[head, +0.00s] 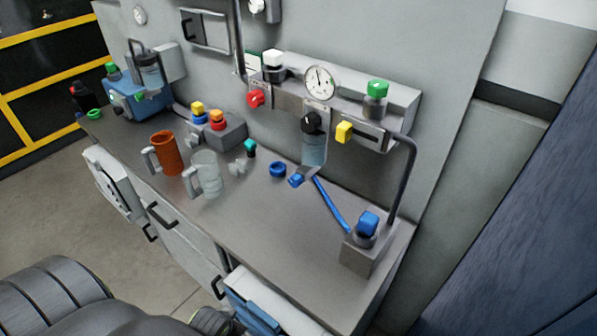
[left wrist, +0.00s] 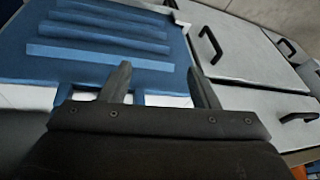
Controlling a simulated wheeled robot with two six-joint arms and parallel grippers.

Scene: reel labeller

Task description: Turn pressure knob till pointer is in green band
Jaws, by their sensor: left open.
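The round white pressure gauge (head: 320,82) is mounted on the grey wall unit. Its dark pointer is small and points roughly upward; I cannot make out a green band. A black knob (head: 311,122) sits below the gauge, above a clear bowl (head: 314,150); I take it as the pressure knob. My left gripper (left wrist: 162,82) shows in the left wrist view, its two fingers apart with nothing between them, in front of a blue slotted panel (left wrist: 95,45). It is away from the knob, which that view does not show. My right gripper is in neither view.
An orange mug (head: 165,153) and a clear mug (head: 207,172) stand on the grey bench (head: 255,215). A yellow knob (head: 344,131), red knob (head: 256,98) and green knob (head: 377,88) flank the gauge. A blue-capped block (head: 357,252) stands at the bench's right end.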

